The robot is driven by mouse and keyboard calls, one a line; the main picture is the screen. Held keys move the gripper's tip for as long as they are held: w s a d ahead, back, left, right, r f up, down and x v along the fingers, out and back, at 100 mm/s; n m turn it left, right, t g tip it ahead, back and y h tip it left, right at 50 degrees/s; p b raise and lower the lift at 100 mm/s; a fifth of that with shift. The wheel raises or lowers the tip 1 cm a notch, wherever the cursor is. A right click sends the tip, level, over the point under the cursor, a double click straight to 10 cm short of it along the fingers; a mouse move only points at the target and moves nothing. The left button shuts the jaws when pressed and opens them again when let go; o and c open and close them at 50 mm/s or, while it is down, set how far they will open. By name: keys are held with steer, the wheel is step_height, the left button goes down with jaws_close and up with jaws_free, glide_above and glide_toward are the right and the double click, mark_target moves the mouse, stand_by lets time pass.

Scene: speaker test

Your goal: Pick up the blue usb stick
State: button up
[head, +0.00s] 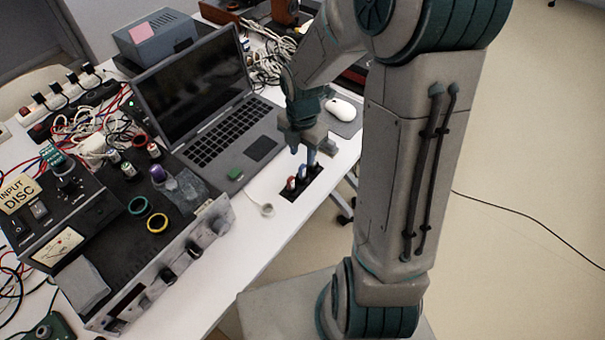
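The blue usb stick (303,172) stands on a small dark mat (289,195) near the table's front edge, beside a red usb stick (291,184). My gripper (308,156) points down right over the blue stick, with its fingers close to the stick's top. The fingers are small and partly overlap in this view, so I cannot tell whether they touch the stick or how far apart they are.
An open laptop (236,133) stands left of my gripper, with a small green object (235,174) on its corner. A white mouse (340,116) lies on a pad behind. A white tape roll (266,210) and audio equipment (165,265) are at left. The table's front edge is close.

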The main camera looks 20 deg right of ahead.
mark_target(302, 166)
step_height(302, 166, down, 7)
steer(key=shift+s+r+b, duration=0.15)
steer(key=shift+r+b, duration=0.05)
steer(key=shift+b, duration=0.15)
jaws_close()
